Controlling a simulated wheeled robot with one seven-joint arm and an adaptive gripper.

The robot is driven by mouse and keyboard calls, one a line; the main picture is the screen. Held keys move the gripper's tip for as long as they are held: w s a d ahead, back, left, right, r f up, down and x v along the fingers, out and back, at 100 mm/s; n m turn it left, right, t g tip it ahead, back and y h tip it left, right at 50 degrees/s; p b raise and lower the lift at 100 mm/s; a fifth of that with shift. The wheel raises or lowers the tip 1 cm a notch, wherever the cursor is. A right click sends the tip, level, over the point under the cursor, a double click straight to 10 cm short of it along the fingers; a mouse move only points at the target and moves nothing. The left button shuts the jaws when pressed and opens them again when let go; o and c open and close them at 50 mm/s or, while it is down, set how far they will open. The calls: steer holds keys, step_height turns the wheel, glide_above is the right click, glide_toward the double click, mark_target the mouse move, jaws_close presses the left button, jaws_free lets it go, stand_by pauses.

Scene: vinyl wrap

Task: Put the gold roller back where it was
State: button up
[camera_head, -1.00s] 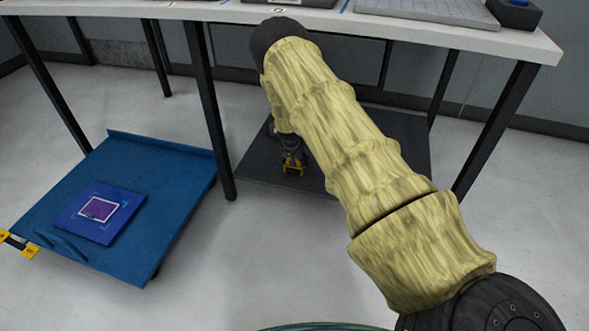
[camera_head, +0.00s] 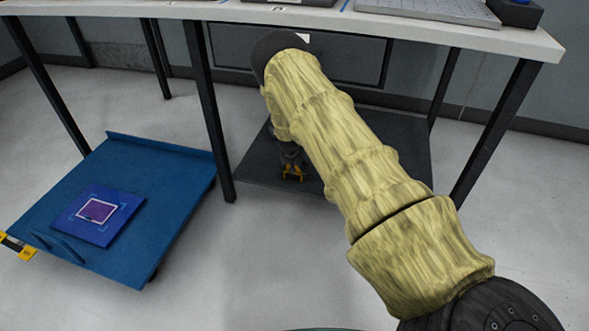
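I cannot make out the gold roller in this view. My gripper (camera_head: 293,175) is small and far off, below the table and above the dark mat on the floor. Its yellow fingertips point down. They look a little apart, but I cannot tell whether anything is between them. My wrapped arm hides part of the mat and the area behind it. A blue cart (camera_head: 178,165) stands at the left with a blue panel (camera_head: 75,222) on it. The panel bears a purple square with a pale frame (camera_head: 97,210).
The white table (camera_head: 400,30) spans the back, with dark legs (camera_head: 212,110) near my gripper. A grey plate (camera_head: 430,10) and a dark tray (camera_head: 517,14) with something blue lie on it. The floor between cart and arm is clear.

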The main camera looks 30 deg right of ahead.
steer(key=o, duration=1.3)
steer(key=shift+s+f, duration=0.1)
steer(key=shift+f, duration=0.25)
steer(key=shift+o, duration=0.2)
steer(key=shift+r, duration=0.1)
steer(key=shift+r, duration=0.15)
